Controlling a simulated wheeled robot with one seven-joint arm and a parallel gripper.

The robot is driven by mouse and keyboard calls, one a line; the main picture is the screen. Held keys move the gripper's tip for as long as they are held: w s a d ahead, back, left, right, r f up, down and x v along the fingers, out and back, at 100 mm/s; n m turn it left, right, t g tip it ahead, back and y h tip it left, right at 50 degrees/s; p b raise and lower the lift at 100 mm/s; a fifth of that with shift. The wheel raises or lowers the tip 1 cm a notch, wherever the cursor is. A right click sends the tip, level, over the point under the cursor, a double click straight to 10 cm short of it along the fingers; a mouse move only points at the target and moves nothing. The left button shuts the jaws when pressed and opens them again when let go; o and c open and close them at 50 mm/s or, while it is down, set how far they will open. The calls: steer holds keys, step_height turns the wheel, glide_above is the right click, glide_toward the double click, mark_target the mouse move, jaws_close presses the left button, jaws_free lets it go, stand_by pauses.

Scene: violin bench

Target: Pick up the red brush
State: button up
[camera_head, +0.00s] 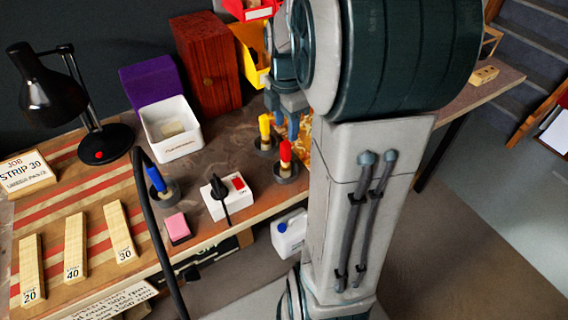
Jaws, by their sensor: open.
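The red brush (286,152) stands upright in a dark round holder (287,172) near the bench's front edge. My gripper (289,128) points down with its bluish fingers just above and behind the red brush in the picture; it is open and holds nothing that I can see. Whether a finger touches the brush, I cannot tell. My large arm link hides the area right of the brush. A yellow brush (264,127) stands in its own holder to the left and behind. A blue brush (156,180) stands in another holder farther left.
A white switch box (214,204) with a black cable lies left of the red brush, and a pink block (177,226) beside it. A white bin (187,143), red-brown cabinet (203,62), yellow bin (247,66) and black lamp (40,95) stand behind.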

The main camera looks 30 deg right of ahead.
mark_target(286, 143)
step_height(286, 143, down, 9)
steer(key=shift+r+b, duration=0.1)
steer(key=shift+b, duration=0.2)
jaws_close()
